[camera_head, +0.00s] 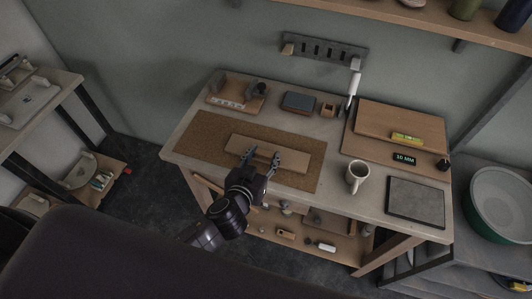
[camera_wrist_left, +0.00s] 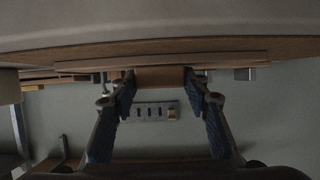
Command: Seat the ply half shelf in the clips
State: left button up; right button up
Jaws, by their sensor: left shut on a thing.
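The ply half shelf (camera_head: 268,148) is a pale, flat board over the brown cork mat (camera_head: 195,135). My left gripper (camera_head: 262,159) is shut on its near edge, with one finger to each side of the hold. In the left wrist view, wood (camera_wrist_left: 160,77) shows between my left fingers. Whether the board touches the mat is unclear. A small wooden base (camera_head: 230,104) with two dark upright pieces stands at the table's back left; these may be the clips, but I cannot tell. My right gripper is not in view.
A white mug (camera_head: 356,176) and a dark grey slab (camera_head: 416,199) stand to the right. A large board (camera_head: 375,126) carries a yellow-green level (camera_head: 408,139) and a small display. A dark box (camera_head: 298,103) and a wooden block (camera_head: 328,109) stand behind the mat. A slotted rail (camera_head: 325,49) is on the wall.

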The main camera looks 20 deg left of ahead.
aim_at(265, 154)
pick_arm(q)
notch_tip(265, 154, up, 20)
jog(key=p, duration=0.1)
dwell(0.4)
dwell(0.8)
jog(key=w+d+r+p, duration=0.1)
jog(key=w+d+r, duration=0.1)
jog(key=w, duration=0.7)
jog(key=w+d+r+p, duration=0.1)
jog(key=w+d, duration=0.3)
jog(key=w, duration=0.5)
jog(key=w+d+r+p, duration=0.1)
jog(key=w+d+r, duration=0.2)
jog(key=w, duration=0.6)
jog(key=shift+w, duration=0.35)
jog(key=shift+f, duration=0.15)
